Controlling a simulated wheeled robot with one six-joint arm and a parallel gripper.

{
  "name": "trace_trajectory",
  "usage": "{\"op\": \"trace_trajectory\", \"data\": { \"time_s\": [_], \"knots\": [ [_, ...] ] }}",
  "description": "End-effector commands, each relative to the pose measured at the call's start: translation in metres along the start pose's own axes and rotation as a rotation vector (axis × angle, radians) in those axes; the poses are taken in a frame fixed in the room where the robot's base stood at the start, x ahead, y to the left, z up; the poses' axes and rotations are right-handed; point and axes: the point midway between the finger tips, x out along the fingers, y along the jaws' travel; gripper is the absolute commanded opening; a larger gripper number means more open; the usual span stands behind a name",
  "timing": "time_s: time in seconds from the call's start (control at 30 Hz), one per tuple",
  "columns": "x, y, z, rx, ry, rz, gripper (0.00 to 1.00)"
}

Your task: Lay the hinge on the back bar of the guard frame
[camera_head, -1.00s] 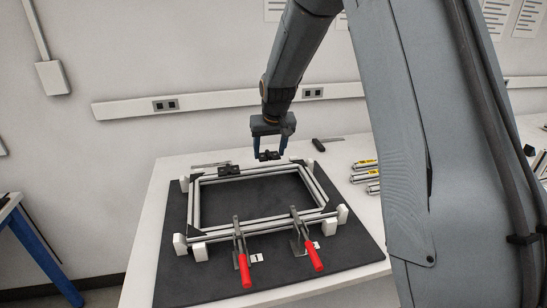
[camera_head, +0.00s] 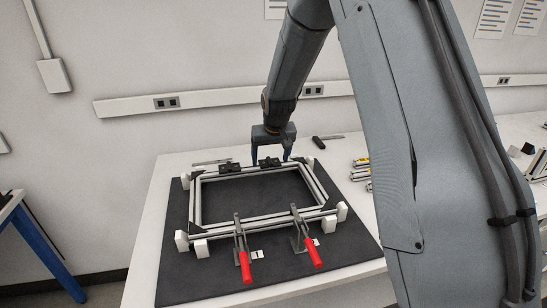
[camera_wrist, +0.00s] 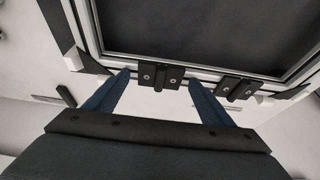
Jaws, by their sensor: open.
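The guard frame (camera_head: 195,205) is a rectangle of silver bars lying on a dark mat. A black hinge (camera_head: 269,163) lies at its back bar (camera_head: 212,178), right of the bar's middle; this hinge also shows in the wrist view (camera_wrist: 160,76), lying along the bar with screw holes facing up. A second black hinge (camera_head: 230,168) sits on the same bar to the left, and it shows at the right in the wrist view (camera_wrist: 238,89). My gripper (camera_head: 270,161) is open, with one blue finger on each side of the first hinge and gaps visible in the wrist view.
Two red-handled clamps (camera_head: 245,265) stand at the frame's front bar. White blocks (camera_head: 200,248) sit around the frame's corners. A dark-handled tool (camera_head: 319,142) lies behind the frame, and silver bars (camera_head: 361,174) lie to the right. The mat (camera_head: 255,195) inside the frame is clear.

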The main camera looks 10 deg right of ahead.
Motion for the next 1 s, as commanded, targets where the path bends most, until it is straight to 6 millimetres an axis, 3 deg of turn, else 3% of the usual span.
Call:
{"op": "trace_trajectory", "data": {
  "time_s": [0.27,0.7,1.0],
  "knots": [
    [-0.014,0.000,-0.003,0.000,0.004,0.000,0.76],
    [-0.086,0.000,-0.003,0.000,0.005,0.000,0.76],
    [-0.119,0.000,-0.002,0.000,0.001,0.000,0.76]
  ]
}}
